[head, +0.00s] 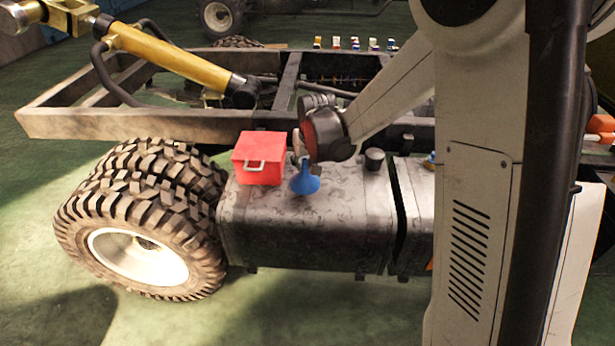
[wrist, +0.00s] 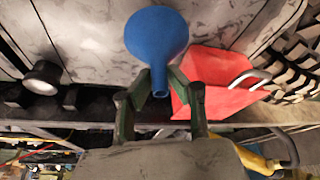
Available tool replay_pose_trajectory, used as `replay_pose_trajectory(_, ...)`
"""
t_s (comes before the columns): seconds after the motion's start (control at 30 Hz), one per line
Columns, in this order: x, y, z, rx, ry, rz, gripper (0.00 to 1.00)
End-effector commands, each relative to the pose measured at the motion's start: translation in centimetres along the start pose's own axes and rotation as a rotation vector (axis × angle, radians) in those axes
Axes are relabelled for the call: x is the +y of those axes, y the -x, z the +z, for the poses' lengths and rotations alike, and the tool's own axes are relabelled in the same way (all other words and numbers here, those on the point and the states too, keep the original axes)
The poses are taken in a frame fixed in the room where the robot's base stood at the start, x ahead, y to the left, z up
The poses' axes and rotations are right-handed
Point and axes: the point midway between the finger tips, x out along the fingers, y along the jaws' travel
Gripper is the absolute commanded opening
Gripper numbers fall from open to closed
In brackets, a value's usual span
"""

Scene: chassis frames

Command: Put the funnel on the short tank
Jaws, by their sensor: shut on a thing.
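The blue funnel (head: 305,183) is at the top of the left silver tank (head: 310,232), wide end down and spout up. I cannot tell whether its rim touches the tank. My gripper (head: 302,158) is over the funnel, with its fingers shut on the spout. In the wrist view, the two fingers (wrist: 160,92) are on either side of the spout, and the funnel's cone (wrist: 157,35) points away from me. A second tank (head: 414,205) stands to the right across a narrow gap, partly hidden by my arm. I cannot tell its full length.
A red box with a handle (head: 260,158) sits on the left tank, close left of the funnel. A dark filler cap (head: 374,158) stands to its right. The chassis frame (head: 160,124) runs behind, and a large tyre (head: 140,220) is at the left.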

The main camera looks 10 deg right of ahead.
Motion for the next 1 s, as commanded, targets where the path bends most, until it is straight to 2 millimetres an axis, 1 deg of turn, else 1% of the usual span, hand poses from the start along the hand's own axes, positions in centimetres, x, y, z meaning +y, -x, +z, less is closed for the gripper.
replay_pose_trajectory(0.03,0.5,-0.5,-0.1,0.0,-0.001,0.001,0.0)
replay_pose_trajectory(0.1,0.9,-0.8,-0.2,0.0,-0.001,0.0,0.0)
replay_pose_trajectory(0.27,1.1,-1.5,0.0,0.0,0.001,0.0,0.0)
replay_pose_trajectory(0.5,1.1,-4.4,1.2,0.0,0.001,0.0,0.0)
replay_pose_trajectory(0.57,1.1,-4.7,1.3,0.0,0.001,0.0,0.0)
replay_pose_trajectory(0.8,1.1,-4.6,1.3,0.0,0.001,0.0,0.0)
replay_pose_trajectory(0.93,1.1,-5.0,1.5,0.0,0.001,0.0,0.0)
replay_pose_trajectory(0.97,1.1,-4.9,1.5,0.0,0.001,0.0,0.19)
replay_pose_trajectory(1.0,1.1,-4.9,1.4,0.0,0.001,0.0,0.24)
